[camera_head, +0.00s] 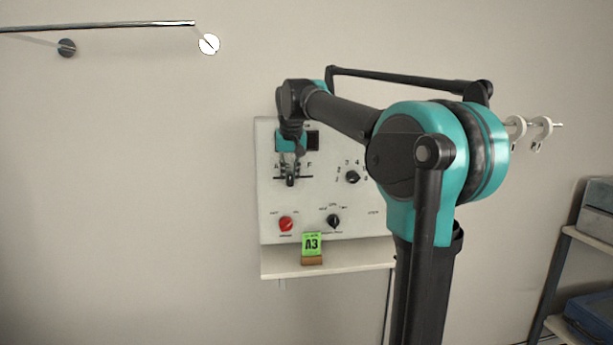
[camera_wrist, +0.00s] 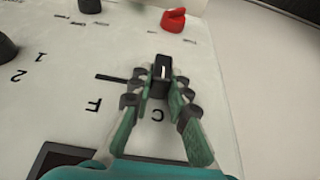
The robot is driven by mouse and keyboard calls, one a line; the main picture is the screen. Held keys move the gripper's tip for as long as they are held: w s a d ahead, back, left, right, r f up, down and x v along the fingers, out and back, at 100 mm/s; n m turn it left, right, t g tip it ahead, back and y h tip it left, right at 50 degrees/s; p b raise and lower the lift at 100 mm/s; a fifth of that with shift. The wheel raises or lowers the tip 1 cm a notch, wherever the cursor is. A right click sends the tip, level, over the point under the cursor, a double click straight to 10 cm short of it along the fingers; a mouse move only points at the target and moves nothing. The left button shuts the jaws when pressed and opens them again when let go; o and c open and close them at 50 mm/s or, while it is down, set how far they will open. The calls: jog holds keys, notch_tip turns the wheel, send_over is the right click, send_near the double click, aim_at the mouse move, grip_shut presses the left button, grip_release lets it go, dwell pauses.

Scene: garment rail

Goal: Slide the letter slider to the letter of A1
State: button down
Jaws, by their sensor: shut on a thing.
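The letter slider is a black knob with a pale line (camera_wrist: 162,67) in the wrist view. It also shows in the head view (camera_head: 290,181), on a dark horizontal slot. My gripper (camera_wrist: 160,82) is shut on the slider, one finger at each side; in the head view it reaches down to it from above (camera_head: 290,170). In the wrist view, upside down, the letter C lies between my fingers and F stands to the left. In the head view, A (camera_head: 276,164) is left of the knob and F (camera_head: 309,163) right.
The white panel (camera_head: 265,215) also carries a numbered dial (camera_head: 353,177), a red knob (camera_head: 286,224) and a black selector (camera_head: 334,221). A green card reading A3 (camera_head: 312,243) stands on the shelf (camera_head: 350,265) below. My arm covers the panel's upper right.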

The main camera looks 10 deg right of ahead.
jog(key=a, duration=0.4)
jog(key=shift+a, duration=0.2)
jog(key=c, duration=1.5)
grip_release()
jog(key=shift+a, duration=0.15)
jog(key=shift+o, duration=0.3)
jog(key=v, duration=1.2)
